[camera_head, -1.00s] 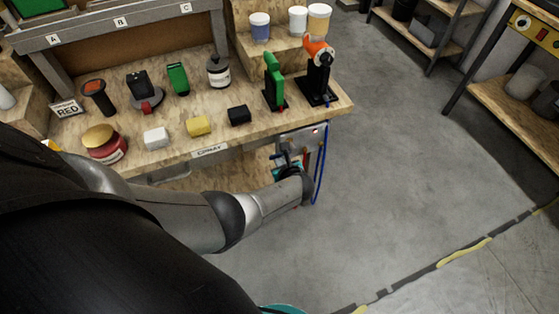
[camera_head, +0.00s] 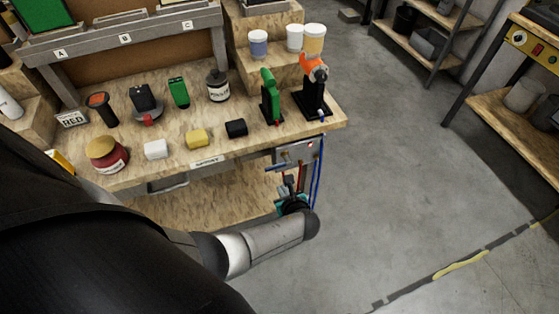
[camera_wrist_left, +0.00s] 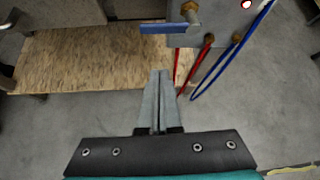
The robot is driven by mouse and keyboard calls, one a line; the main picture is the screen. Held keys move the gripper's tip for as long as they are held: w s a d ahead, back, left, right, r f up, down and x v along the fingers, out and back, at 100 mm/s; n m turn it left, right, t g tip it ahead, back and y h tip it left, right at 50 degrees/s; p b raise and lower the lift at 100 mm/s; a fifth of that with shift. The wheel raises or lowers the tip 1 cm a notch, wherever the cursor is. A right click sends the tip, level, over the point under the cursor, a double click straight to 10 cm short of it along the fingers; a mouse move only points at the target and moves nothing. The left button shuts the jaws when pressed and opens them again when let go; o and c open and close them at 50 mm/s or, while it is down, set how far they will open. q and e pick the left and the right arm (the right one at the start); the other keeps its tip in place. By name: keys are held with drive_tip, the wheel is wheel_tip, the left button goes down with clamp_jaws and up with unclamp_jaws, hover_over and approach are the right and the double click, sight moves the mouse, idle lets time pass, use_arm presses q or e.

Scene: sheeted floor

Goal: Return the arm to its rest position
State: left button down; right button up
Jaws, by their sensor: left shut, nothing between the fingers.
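My left arm comes in from the left in the head view and reaches past the front of the workbench (camera_head: 215,160). My left gripper (camera_head: 288,182) is below the bench's front right corner, near a grey metal box (camera_head: 296,152) with red and blue hoses. In the left wrist view the gripper's fingers (camera_wrist_left: 160,75) are together with nothing between them. They point toward the lower wooden shelf (camera_wrist_left: 80,60), and the grey box (camera_wrist_left: 205,35) with its blue lever (camera_wrist_left: 165,28) is just beyond, apart from the fingertips. My right gripper is not in view.
On the bench are a red jar (camera_head: 107,155), white (camera_head: 155,149), yellow (camera_head: 197,138) and black (camera_head: 236,128) blocks, a green tool (camera_head: 270,95) and an orange-and-black tool (camera_head: 314,85) on stands. Blue hoses (camera_head: 318,175) hang beside my gripper. Open grey floor (camera_head: 400,180) lies to the right.

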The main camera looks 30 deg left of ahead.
use_arm(q)
drive_tip(key=shift+s+d+r, duration=0.15)
drive_tip(key=shift+d+r, duration=0.05)
drive_tip(key=shift+d, duration=0.05)
drive_tip(key=s+d+f+n+g+h+b, duration=0.1)
drive_tip(key=s+f+n+g+h+b, duration=0.1)
drive_tip(key=s+f+n, duration=0.5)
drive_tip(key=s+d+f+n+g+h+b, duration=0.2)
drive_tip(key=s+f+n, duration=0.6)
drive_tip(key=s, duration=0.9)
drive_tip(key=s+d+f+n+g+h+b, duration=0.1)
drive_tip(key=s+f+n+g+h+b, duration=0.1)
drive_tip(key=s+f+n, duration=0.5)
drive_tip(key=s+f+h+b, duration=0.1)
drive_tip(key=s+f+b, duration=0.1)
drive_tip(key=s+f, duration=0.2)
drive_tip(key=shift+s+d+f+h, duration=0.25)
drive_tip(key=shift+s+h, duration=0.15)
drive_tip(key=shift+s, duration=0.35)
